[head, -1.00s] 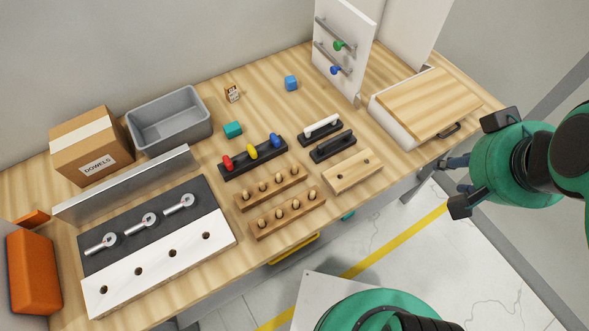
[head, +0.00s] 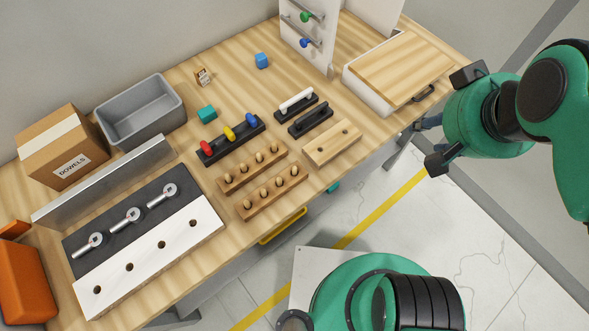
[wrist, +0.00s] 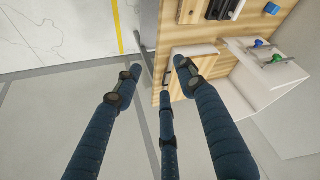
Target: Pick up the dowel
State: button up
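Several light wooden dowels stand upright in two wooden racks, a rear rack (head: 252,167) and a front rack (head: 271,192), near the table's front edge. One dowel in the front rack (head: 279,181) shows its rounded top. My gripper (head: 450,121) is at the right, beside the wooden-topped box and well away from the racks. In the wrist view my gripper (wrist: 153,90) has its blue fingers spread wide with nothing between them. The dowels cannot be made out in the wrist view.
A white board (head: 150,258) with several holes lies front left. A cardboard box (head: 62,146) labelled DOWELS and a grey bin (head: 140,110) stand behind. A pale block with two holes (head: 332,143) and a wooden-topped box (head: 400,70) lie between the racks and my gripper.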

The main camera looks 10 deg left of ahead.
jog(key=c, duration=0.5)
jog(key=w+a+f+n+g+y+p, duration=0.15)
jog(key=a+n+p, duration=0.25)
jog(key=a+n, duration=0.5)
jog(key=w+a+f+n+g+p, duration=0.15)
jog(key=a+n+p, duration=0.25)
jog(key=a+n, duration=0.5)
jog(key=s+a+f+n+g+p, duration=0.1)
jog(key=s+a+f+n+p, duration=0.1)
jog(key=a, duration=0.4)
jog(key=s+a+f+n+h+p, duration=0.1)
jog(key=s+a+f+n, duration=0.2)
jog(key=s+a+n, duration=0.2)
jog(key=s+a+f+n+g+p, duration=0.1)
jog(key=s+a+f+n+p, duration=0.1)
jog(key=a, duration=0.5)
jog(key=shift+s+f+n+g+h+p, duration=0.15)
jog(key=shift+s+f+n, duration=0.1)
jog(key=shift+s+n, duration=0.5)
jog(key=shift+s+f+n+g+h+p, duration=0.15)
jog(key=shift+s+f+n, duration=0.2)
jog(key=shift+n, duration=0.7)
